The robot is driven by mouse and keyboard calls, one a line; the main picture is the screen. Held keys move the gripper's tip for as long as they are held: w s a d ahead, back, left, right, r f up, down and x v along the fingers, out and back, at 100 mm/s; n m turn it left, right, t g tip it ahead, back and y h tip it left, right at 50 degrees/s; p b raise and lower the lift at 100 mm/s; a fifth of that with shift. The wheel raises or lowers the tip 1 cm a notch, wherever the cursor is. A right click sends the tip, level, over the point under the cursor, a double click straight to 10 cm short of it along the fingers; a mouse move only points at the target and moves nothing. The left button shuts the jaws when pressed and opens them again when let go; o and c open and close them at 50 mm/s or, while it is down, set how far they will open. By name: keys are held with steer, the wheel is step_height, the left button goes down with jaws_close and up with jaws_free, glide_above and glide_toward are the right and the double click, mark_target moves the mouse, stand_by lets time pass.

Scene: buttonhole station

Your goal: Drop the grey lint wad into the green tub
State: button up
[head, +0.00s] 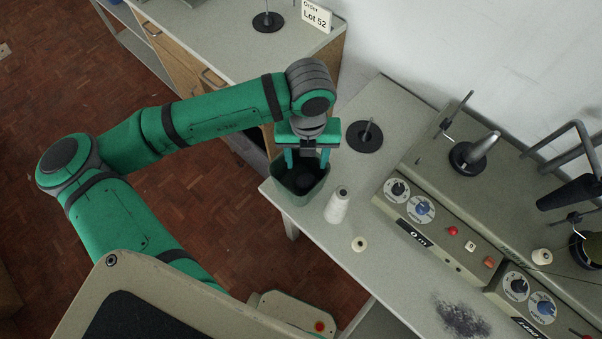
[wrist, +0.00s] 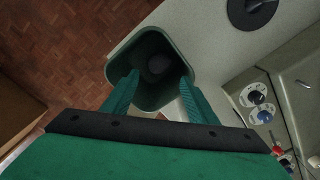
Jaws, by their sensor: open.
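The green tub (head: 288,194) stands at the left corner of the table, and it also shows in the wrist view (wrist: 112,70). My gripper (head: 307,161) is over the tub's mouth, pointing down. In the wrist view my gripper (wrist: 158,79) has its two fingers apart with nothing held between them. A dark grey rounded lump, which looks like the lint wad (wrist: 158,64), lies inside the tub, below and between the fingertips. The tub's inside is in deep shadow, so the lump's edges and what lies around it are hard to tell.
A white thread cone (head: 338,205) stands close right of the tub, with a small spool (head: 359,244) nearer the front. A black spindle base (head: 365,137) is behind. The machine's control panel (head: 440,230) is farther right. Dark lint (head: 461,317) marks the table's front.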

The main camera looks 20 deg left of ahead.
step_height(320, 180, up, 11)
stand_by(0.5)
